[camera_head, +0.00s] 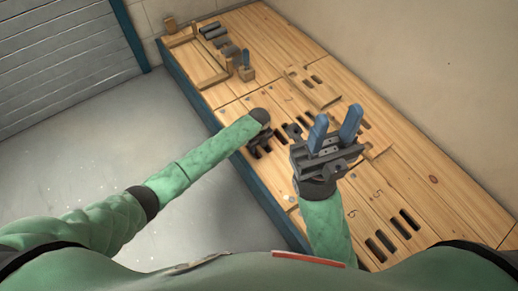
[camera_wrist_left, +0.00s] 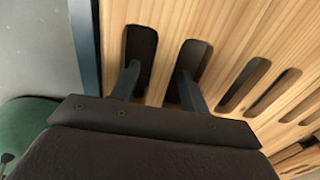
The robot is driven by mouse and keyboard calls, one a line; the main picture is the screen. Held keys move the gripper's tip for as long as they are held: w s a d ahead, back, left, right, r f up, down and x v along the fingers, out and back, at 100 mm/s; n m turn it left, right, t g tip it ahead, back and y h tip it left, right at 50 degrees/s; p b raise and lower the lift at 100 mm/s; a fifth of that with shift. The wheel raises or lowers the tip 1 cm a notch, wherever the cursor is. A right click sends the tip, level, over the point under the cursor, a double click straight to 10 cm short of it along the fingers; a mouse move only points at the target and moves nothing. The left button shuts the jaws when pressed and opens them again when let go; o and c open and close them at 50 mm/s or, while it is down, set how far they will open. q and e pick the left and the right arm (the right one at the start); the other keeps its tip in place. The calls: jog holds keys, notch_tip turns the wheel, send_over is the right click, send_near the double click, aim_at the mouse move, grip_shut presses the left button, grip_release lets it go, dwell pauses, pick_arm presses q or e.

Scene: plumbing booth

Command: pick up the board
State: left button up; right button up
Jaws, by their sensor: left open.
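A light wooden board (camera_head: 318,94) with dark slots lies on the bench, beyond my grippers in the head view. I cannot tell for sure that it is the task's board. My left gripper (camera_head: 262,146) points down at the slotted bench top near its left edge; its fingers are mostly hidden there. In the left wrist view, the left gripper (camera_wrist_left: 160,82) is open, with its two fingers apart over two long slots in the wood. I cannot tell whether the tips enter the slots. My right gripper (camera_head: 335,128) is open and empty, its blue fingers spread above the bench.
The wooden bench (camera_head: 440,190) has several slots and numbers. At its far end are a wooden frame (camera_head: 193,62), several dark grey blocks (camera_head: 216,36) and a small wooden block with a blue piece (camera_head: 246,72). Grey floor (camera_head: 110,140) lies open at the left.

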pick_arm(q)
grip_shut()
jog(key=shift+r, duration=0.1)
jog(key=shift+r, duration=0.15)
